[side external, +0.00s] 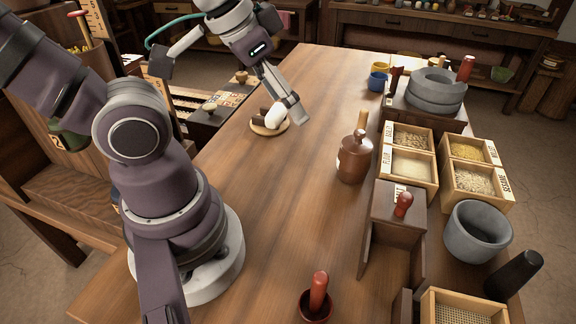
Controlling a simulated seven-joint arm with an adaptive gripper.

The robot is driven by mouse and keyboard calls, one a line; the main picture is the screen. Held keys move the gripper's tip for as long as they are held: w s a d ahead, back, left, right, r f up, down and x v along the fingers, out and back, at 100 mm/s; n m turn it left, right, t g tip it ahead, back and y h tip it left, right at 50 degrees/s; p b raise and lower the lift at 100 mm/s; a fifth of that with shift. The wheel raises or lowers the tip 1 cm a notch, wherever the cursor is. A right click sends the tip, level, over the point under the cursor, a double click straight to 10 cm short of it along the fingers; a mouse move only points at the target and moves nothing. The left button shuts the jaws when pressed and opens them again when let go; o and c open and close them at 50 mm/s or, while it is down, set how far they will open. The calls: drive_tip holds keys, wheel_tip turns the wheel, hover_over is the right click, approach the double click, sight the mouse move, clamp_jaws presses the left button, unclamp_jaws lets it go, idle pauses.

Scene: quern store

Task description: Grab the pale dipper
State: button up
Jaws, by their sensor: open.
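I cannot surely tell which thing is the pale dipper. A pale wooden handle (362,119) stands up from the brown lidded jar (353,158) right of the table's middle; what it belongs to inside is hidden. A white rounded thing (275,116) lies beside dark brown pieces (261,118) on a small round wooden plate (284,126). My gripper (229,90) is open, its fingers spread wide, above the far left of the table. Its right finger is close to the plate in the picture. Nothing shows between the fingers.
Grain boxes (437,175), a grey quern (434,95), a stone mortar (478,232) and a dark wooden stand (386,222) line the right side. A red-handled tool stands in a small bowl (314,309) in front. The table's middle (275,200) is clear.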

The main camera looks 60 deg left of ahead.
drive_tip(key=shift+w, duration=0.1)
drive_tip(key=shift+c, duration=0.2)
drive_tip(key=g, duration=0.1)
approach(361, 113)
drive_tip(key=f, duration=0.2)
drive_tip(key=x, duration=1)
drive_tip(key=shift+w+f, duration=0.15)
drive_tip(key=shift+w, duration=0.3)
drive_tip(key=shift+c, duration=0.3)
clamp_jaws()
